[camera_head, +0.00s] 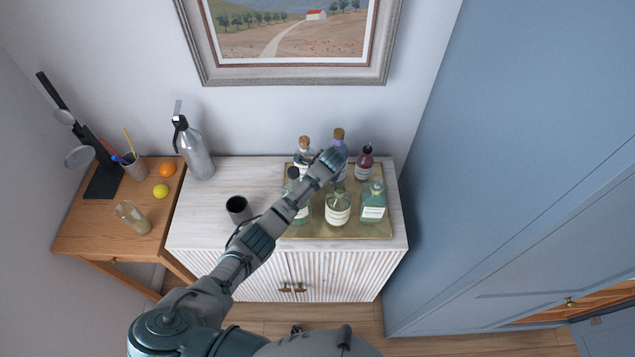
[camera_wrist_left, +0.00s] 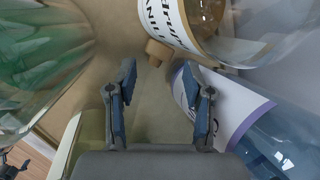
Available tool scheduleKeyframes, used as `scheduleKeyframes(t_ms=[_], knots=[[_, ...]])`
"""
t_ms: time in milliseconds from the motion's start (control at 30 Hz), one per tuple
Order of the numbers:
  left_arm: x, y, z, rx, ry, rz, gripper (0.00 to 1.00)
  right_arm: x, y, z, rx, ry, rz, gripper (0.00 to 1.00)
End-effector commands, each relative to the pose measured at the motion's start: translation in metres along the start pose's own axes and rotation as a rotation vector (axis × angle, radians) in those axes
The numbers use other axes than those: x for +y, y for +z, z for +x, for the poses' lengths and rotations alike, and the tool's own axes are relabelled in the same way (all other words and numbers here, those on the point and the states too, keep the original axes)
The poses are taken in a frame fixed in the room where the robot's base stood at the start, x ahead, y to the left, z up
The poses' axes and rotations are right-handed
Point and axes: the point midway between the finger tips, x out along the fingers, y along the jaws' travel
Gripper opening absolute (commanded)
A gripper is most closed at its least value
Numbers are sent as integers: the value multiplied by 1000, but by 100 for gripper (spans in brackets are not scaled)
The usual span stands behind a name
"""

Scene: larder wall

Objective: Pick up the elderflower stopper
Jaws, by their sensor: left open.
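My left gripper (camera_head: 333,157) reaches over the bottles on the brass-coloured tray (camera_head: 299,233). In the wrist view its two fingers (camera_wrist_left: 160,80) are open, with nothing between them. A small tan, cork-like stopper (camera_wrist_left: 157,52) shows just beyond the fingertips, beside a clear bottle (camera_wrist_left: 215,25) with a lettered white label. I cannot tell whether it lies loose or touches that bottle, and no elderflower name is readable. A green bottle (camera_wrist_left: 40,65) is left of the fingers; a blue bottle (camera_wrist_left: 285,135) with a purple-edged label is close on the right. My right gripper is not in view.
On the tray also stand a dark red bottle (camera_head: 365,163), a squarish green bottle (camera_head: 373,201) and a round clear bottle (camera_head: 338,208). A black cup (camera_head: 238,208) and grey siphon (camera_head: 197,155) stand left on the cabinet. Its top (camera_head: 240,180) is clear between them and the tray.

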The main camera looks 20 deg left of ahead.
Motion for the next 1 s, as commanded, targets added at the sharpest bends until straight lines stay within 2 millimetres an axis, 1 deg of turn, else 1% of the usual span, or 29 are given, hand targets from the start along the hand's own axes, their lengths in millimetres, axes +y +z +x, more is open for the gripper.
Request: scheduleKeyframes(t_ms=[100,200,400,467,600,767,800,900,1000], knots=[[1,0,6,0,0,0,52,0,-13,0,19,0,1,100],[1,-2,16,0,2,0,52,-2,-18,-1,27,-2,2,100],[0,-7,46,0,1,0,52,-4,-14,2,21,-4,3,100],[0,-7,52,0,0,1,52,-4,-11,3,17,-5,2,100],[0,-7,58,1,-1,2,52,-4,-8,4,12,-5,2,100],[0,-7,58,2,0,2,52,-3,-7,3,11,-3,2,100],[0,-7,58,2,0,2,48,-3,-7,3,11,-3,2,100],[1,-7,58,2,1,2,28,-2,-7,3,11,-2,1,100],[1,-7,59,1,2,2,26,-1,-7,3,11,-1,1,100]])
